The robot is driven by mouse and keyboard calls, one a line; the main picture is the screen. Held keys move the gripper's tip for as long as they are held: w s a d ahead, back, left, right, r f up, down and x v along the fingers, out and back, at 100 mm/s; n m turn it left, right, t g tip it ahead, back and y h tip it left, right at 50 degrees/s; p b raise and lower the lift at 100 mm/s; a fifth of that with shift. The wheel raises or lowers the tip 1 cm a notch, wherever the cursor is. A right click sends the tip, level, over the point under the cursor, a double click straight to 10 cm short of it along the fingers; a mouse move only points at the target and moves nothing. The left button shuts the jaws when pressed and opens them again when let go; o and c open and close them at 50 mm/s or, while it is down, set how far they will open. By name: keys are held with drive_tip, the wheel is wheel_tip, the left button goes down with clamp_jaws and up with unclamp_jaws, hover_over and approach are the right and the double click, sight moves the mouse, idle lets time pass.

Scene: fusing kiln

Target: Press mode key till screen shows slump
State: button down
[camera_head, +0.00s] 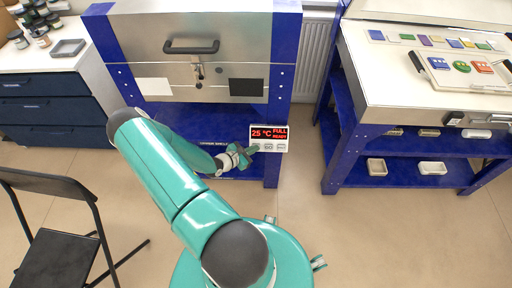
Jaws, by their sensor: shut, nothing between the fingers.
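The kiln controller (270,138) is a small white box on the right front leg of the kiln (210,50). Its dark screen (268,132) shows red text that reads 25 °C, FULL and READY. A row of small keys (269,147) sits below the screen; their labels are too small to read surely. My gripper (249,151) is shut and empty, with its tips at the lower left of the controller, by the leftmost key. The tips hide that key, and I cannot tell whether they touch it.
A black folding chair (62,250) stands at lower left, next to my arm. Dark drawers (45,105) stand behind it. A blue-framed workbench (420,95) with a tray of colored glass pieces stands at right. The floor (370,245) at lower right is clear.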

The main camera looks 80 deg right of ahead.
idle(0.4)
drive_tip(key=shift+s+a+r, duration=0.1)
drive_tip(key=shift+a+r, duration=0.4)
drive_tip(key=shift+a, duration=0.15)
drive_tip(key=shift+d+f, duration=0.1)
drive_tip(key=shift+d, duration=0.05)
drive_tip(key=shift+d+f, duration=0.1)
drive_tip(key=shift+d, duration=0.1)
drive_tip(key=shift+d+f, duration=0.25)
drive_tip(key=shift+d, duration=0.05)
idle(1.4)
drive_tip(key=shift+a+r, duration=0.5)
drive_tip(key=shift+a, duration=0.15)
drive_tip(key=a+r, duration=0.1)
drive_tip(key=a, duration=0.1)
drive_tip(key=s+a+r, duration=0.1)
drive_tip(key=r, duration=0.1)
drive_tip(key=shift+a, duration=0.4)
